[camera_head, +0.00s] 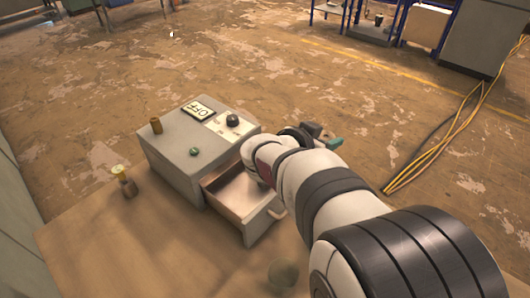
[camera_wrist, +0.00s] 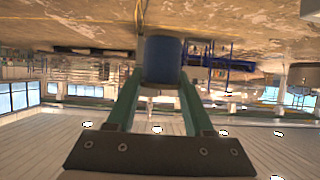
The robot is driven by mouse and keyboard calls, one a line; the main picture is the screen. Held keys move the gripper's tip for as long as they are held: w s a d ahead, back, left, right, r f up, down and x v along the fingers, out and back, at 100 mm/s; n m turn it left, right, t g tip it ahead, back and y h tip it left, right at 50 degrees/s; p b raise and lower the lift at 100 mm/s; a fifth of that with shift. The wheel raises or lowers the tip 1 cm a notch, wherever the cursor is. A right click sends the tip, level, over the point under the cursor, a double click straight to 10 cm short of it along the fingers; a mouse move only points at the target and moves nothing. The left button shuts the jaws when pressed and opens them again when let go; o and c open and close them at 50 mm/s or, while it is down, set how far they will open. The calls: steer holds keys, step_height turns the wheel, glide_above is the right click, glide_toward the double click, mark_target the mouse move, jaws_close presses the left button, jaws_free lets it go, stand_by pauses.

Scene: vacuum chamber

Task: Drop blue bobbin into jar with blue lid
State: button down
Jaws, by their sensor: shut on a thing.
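My gripper (camera_wrist: 152,95) shows two green fingers in the wrist view, shut on the blue bobbin (camera_wrist: 162,60), a dark blue cylinder at their tips. In the camera_head view a teal part of my gripper (camera_head: 332,143) shows beyond my arm, past the right side of the grey box. I cannot make out the bobbin in that view. No jar with a blue lid is recognisable in either view. A dim round greenish object (camera_head: 283,273) stands at the front of the table; I cannot tell what it is.
A grey box (camera_head: 168,165) with an OFF label, black knob (camera_head: 233,120) and green button (camera_head: 194,152) stands on the table (camera_head: 140,250). Its drawer (camera_head: 222,208) is open. A small yellow-topped object (camera_head: 126,186) stands at left.

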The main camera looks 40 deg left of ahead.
steer(key=d+r+m+h, duration=0.2)
steer(key=d+r, duration=0.3)
steer(key=d, duration=0.8)
steer(key=d+r+m+h, duration=0.15)
steer(key=d+r, duration=0.25)
steer(key=d, duration=0.8)
steer(key=s+a+f+m+g+h, duration=0.1)
steer(key=s+a+f+m+h, duration=0.1)
steer(key=s+a+f, duration=0.7)
steer(key=s+a+f+m+g+h, duration=0.1)
steer(key=s+a+f+h, duration=0.1)
steer(key=s+a+f, duration=0.8)
steer(key=shift+s+d+f, duration=0.6)
steer(key=shift+s+f, duration=0.05)
steer(key=shift+f, duration=0.15)
steer(key=shift+s+d+f, duration=0.6)
steer(key=shift+f, duration=0.15)
steer(key=shift+c, duration=1)
jaws_free()
